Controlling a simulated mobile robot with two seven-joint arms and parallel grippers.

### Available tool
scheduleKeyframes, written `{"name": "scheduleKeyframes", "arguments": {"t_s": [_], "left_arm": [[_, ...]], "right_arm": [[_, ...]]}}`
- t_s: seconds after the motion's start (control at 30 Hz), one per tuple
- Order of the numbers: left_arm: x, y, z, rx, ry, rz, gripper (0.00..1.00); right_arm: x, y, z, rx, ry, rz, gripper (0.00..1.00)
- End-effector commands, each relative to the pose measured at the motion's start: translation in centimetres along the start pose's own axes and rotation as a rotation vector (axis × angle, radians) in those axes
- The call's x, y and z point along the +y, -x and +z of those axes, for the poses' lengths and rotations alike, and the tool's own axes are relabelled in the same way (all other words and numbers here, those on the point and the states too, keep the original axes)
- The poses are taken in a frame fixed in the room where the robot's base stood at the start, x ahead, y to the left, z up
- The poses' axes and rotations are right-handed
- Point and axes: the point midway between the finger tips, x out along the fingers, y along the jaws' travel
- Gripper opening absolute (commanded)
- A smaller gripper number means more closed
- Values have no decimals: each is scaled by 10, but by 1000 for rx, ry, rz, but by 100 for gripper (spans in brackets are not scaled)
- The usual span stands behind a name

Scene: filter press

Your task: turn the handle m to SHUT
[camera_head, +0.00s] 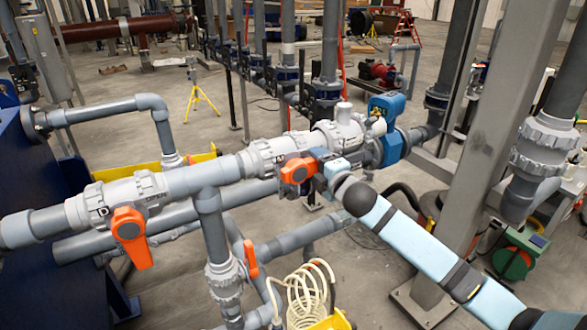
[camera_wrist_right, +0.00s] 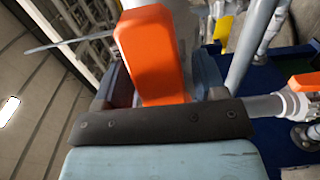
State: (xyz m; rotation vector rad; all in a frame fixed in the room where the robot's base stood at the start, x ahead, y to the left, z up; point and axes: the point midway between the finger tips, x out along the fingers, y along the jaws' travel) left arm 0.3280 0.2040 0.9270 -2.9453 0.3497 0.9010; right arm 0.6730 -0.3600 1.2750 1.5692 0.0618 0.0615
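An orange valve handle (camera_head: 297,170) sits on a grey pipe valve at the middle of the head view, with a dark plate behind it. I cannot read which letter marks it. My right gripper (camera_head: 322,168) is at this handle, coming from the right. In the right wrist view the orange handle (camera_wrist_right: 155,55) stands between my two fingers, which lie close on both sides and appear to hold it. The fingertips are largely hidden. A second orange handle (camera_head: 130,236) hangs down at the left, beside the word OPEN. My left gripper is not in view.
A smaller orange lever (camera_head: 251,259) is on the pipe below. A blue valve body (camera_head: 389,145) stands just right of my gripper. A cream coiled hose (camera_head: 308,292) is below, and a grey steel column (camera_head: 490,120) stands at the right near my arm.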

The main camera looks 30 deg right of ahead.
Motion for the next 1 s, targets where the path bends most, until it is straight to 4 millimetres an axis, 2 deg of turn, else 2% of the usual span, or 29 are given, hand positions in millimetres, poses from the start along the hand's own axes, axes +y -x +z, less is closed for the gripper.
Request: {"name": "scheduleKeyframes", "arguments": {"t_s": [0.03, 0.1, 0.2, 0.3, 0.5, 0.67, 0.83, 1.0], "left_arm": [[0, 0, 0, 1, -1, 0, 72], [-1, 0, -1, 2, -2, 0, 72], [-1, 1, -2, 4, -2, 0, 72], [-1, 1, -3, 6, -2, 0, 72], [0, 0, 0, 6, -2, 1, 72], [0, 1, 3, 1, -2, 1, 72], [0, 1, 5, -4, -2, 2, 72], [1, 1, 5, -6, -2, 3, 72]], "right_arm": [[0, 0, 0, 0, 0, 0, 52], [0, 0, 0, 0, 0, 0, 36], [0, 0, 0, 0, 0, 0, 17], [-3, 0, -1, 0, -31, -1, 17], [-18, 0, -4, 0, -269, -2, 18], [-24, 0, -6, 1, -368, -4, 18], [-36, 1, -12, 0, -572, -7, 18], [-41, 1, -16, 1, -685, -8, 18]]}}
